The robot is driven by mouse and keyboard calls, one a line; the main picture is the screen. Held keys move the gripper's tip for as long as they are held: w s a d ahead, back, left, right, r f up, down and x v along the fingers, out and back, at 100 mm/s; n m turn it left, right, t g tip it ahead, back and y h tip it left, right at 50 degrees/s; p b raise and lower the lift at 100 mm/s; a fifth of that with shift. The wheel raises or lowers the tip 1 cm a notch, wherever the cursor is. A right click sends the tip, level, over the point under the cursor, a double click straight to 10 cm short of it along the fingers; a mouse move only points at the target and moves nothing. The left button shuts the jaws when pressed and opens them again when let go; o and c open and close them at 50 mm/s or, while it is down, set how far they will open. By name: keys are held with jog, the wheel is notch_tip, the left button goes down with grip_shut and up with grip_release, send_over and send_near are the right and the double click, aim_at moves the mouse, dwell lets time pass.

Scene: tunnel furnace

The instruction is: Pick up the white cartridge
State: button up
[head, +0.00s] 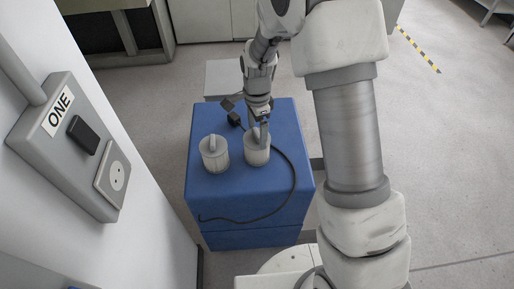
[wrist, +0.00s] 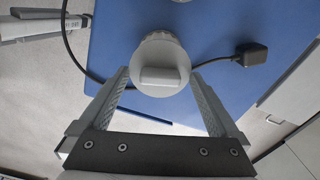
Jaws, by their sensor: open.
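Two whitish round cartridges stand upright on the blue cabinet. Each has a raised grip on top. My gripper (head: 263,126) points down over the right cartridge (head: 257,154) in the head view and hides part of its top. In the wrist view my gripper (wrist: 160,80) is open, with one finger on each side of this cartridge (wrist: 157,51) and its block-shaped grip. I cannot tell whether the fingers touch it. The other cartridge (head: 214,158) stands just to the left in the head view.
A black cable runs over the blue cabinet top (head: 225,187), around the right cartridge, with a black plug (wrist: 252,55) on its end. A wall panel marked ONE (head: 62,143) with a socket is at the left. The grey floor on the right is clear.

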jog(key=shift+c, duration=0.3)
jog(key=shift+r, duration=0.1)
grip_shut()
jog(key=shift+r, duration=0.1)
